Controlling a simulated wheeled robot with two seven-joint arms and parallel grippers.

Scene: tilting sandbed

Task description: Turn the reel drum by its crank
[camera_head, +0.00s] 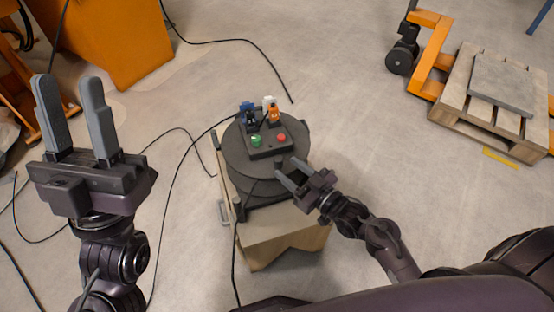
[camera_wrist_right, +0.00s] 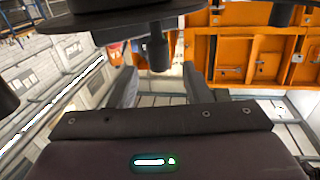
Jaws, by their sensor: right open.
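The reel drum (camera_head: 235,158) is a dark round drum lying flat on a tan wooden stand (camera_head: 275,240). In the right wrist view a dark disc-like part, which looks like the drum (camera_wrist_right: 120,20), fills the top. A dark peg, apparently the crank handle (camera_wrist_right: 158,52), projects from it. My right gripper (camera_head: 288,170) is open at the drum's near right edge. In the wrist view its fingers (camera_wrist_right: 160,85) stand on either side of the peg's line, with gaps showing; contact cannot be told. My left gripper (camera_head: 67,85) is open and empty, raised at the left, away from the drum.
A dark control box (camera_head: 268,145) with green and red buttons sits over the drum; blue and orange items stand behind it. Black cables (camera_head: 165,190) cross the floor. An orange cabinet (camera_head: 115,40) stands back left, a pallet (camera_head: 480,120) at right.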

